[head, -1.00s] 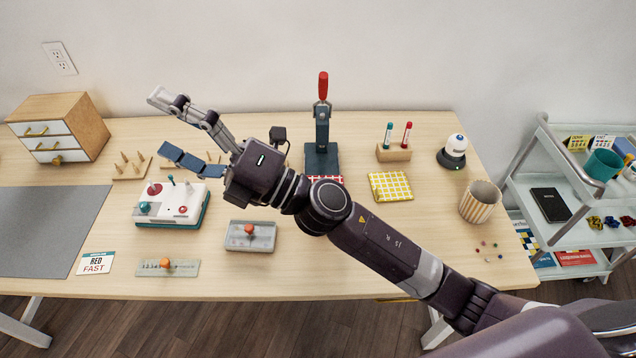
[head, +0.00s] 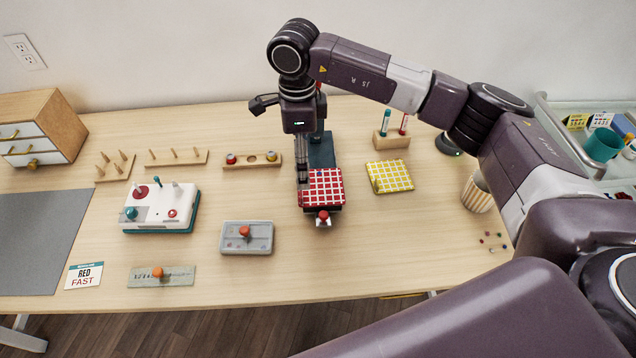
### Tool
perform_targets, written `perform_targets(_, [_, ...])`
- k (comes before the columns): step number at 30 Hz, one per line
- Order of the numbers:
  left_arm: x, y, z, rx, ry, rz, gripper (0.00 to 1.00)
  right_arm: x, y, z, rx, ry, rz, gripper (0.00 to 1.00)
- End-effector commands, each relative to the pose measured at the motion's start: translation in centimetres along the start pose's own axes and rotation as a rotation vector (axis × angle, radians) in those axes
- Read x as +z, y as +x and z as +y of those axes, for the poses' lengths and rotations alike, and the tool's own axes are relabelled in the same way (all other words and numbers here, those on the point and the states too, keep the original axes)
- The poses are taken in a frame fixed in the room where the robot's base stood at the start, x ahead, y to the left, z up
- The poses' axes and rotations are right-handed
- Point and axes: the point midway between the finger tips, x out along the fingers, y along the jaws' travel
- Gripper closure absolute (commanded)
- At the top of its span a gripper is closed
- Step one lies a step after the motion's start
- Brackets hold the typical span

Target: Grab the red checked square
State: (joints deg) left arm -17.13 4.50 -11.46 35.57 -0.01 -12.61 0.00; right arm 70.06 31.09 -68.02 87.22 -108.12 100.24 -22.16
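The red checked square (head: 324,186) lies in front of the dark blue press (head: 321,152), near the middle of the table. My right gripper (head: 303,190) points down at the square's left edge. Its fingers line up one behind the other from this view, so their gap and any contact with the square are hidden. A red knob on a small metal piece (head: 323,217) shows just below the square's front edge. My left gripper is not in view.
A yellow checked square (head: 390,177) lies to the right, before a wooden holder (head: 391,139) with two tubes. A grey controller (head: 246,238) and a white box with levers (head: 160,208) stand to the left. The front middle of the table (head: 370,255) is clear.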

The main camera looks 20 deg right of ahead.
Motion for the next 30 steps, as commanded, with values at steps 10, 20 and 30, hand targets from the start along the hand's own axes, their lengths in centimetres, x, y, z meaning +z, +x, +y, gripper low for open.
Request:
perform_targets(10, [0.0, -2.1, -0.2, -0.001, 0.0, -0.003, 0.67, 0.5, 4.4, 0.8, 0.009, -0.001, -0.002, 0.02])
perform_targets(20, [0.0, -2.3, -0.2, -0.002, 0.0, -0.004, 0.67, 0.6, 6.8, 0.6, 0.003, -0.001, -0.005, 0.02])
perform_targets(30, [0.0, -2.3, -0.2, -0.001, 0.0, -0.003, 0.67, 0.6, 6.8, 0.7, 0.003, -0.001, -0.006, 0.27])
